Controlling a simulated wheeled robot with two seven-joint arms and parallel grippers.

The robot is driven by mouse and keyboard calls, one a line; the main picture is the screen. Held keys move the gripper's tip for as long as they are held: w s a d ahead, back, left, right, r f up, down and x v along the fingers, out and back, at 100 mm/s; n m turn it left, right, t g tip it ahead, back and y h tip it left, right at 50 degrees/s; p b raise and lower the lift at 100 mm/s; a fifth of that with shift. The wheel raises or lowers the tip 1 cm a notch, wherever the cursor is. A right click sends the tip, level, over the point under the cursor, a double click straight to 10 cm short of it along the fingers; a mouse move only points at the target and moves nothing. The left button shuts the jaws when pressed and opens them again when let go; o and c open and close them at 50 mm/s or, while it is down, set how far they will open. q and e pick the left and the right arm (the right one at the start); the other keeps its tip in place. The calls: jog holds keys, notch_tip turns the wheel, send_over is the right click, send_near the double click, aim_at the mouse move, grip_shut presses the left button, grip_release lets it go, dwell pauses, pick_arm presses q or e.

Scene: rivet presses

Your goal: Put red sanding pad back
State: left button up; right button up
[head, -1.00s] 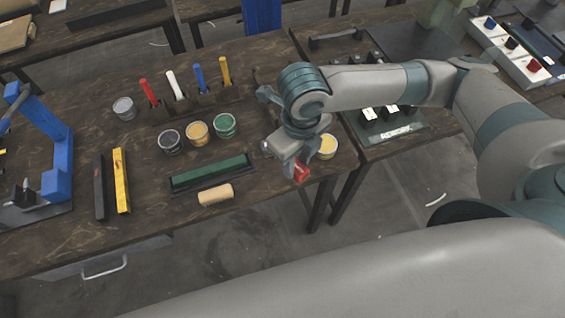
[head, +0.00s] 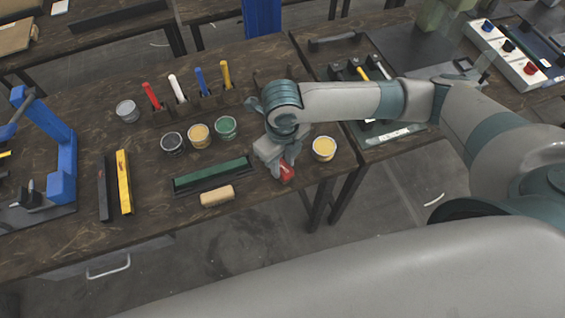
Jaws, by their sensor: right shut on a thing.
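The red sanding pad (head: 287,172) is between the fingers of my right gripper (head: 284,168), near the right front edge of the workbench (head: 230,235). My right gripper is shut on the pad and points down. The fingers partly cover the pad, and I cannot tell whether it touches the bench top. A tan, block-like piece (head: 217,196) lies on the bench to the left of the pad. My left gripper is not in view.
A green bar in a dark tray (head: 210,175) lies left of the gripper. A yellow tin (head: 324,148) stands close on its right. Several other tins, including a green one (head: 225,127), and upright coloured handles stand behind. Yellow and black bars (head: 123,182) lie left.

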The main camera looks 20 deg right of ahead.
aim_at(282, 167)
jog(key=shift+f, duration=0.7)
jog(key=shift+f, duration=0.1)
jog(key=o, duration=1)
notch_tip(282, 167, up, 12)
jog(key=b, duration=0.2)
jog(key=shift+b, duration=0.35)
